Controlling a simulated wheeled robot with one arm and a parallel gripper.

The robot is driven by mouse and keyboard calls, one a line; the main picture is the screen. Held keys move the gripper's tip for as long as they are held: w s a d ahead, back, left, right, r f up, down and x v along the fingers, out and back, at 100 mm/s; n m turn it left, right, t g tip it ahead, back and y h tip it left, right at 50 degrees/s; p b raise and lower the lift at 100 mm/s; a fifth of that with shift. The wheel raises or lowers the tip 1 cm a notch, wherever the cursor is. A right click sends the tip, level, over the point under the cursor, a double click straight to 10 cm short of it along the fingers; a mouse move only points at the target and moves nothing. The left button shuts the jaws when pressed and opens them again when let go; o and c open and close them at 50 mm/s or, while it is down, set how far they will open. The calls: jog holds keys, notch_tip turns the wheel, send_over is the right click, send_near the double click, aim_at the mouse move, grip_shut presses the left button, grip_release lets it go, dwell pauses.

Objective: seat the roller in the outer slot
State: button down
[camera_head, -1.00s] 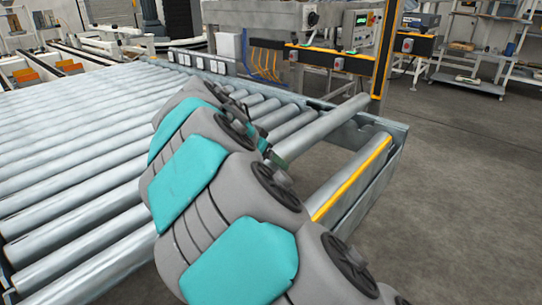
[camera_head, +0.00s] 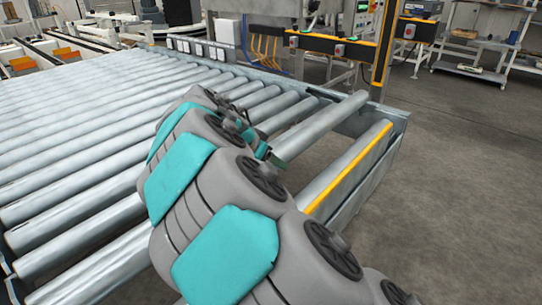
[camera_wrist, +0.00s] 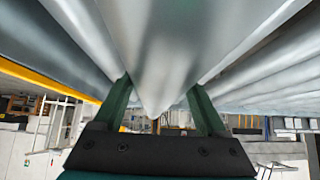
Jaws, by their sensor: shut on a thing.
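The grey metal roller (camera_head: 322,124) is held at its near end by my gripper (camera_head: 267,153). Its far end stands out above the conveyor's end frame, so it is raised over the bed. In the wrist view the roller (camera_wrist: 160,45) runs between the two green fingers of my gripper (camera_wrist: 158,93), which are shut on it. Beside it, towards the outer end, is a dark gap, then an outermost roller (camera_head: 345,160) with a yellow strip (camera_head: 352,172) along it. My arm hides the near end of the gap and the near slot.
The conveyor's other rollers (camera_head: 70,180) lie side by side to the left. The grey end frame (camera_head: 385,165) borders the right side. A post with yellow and black guarding (camera_head: 385,50) stands behind the far corner. The floor at right (camera_head: 470,190) is clear.

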jog(key=shift+f, duration=1.15)
jog(key=shift+f+b, duration=2.2)
jog(key=shift+f, duration=0.5)
grip_release()
jog(key=shift+f, duration=0.1)
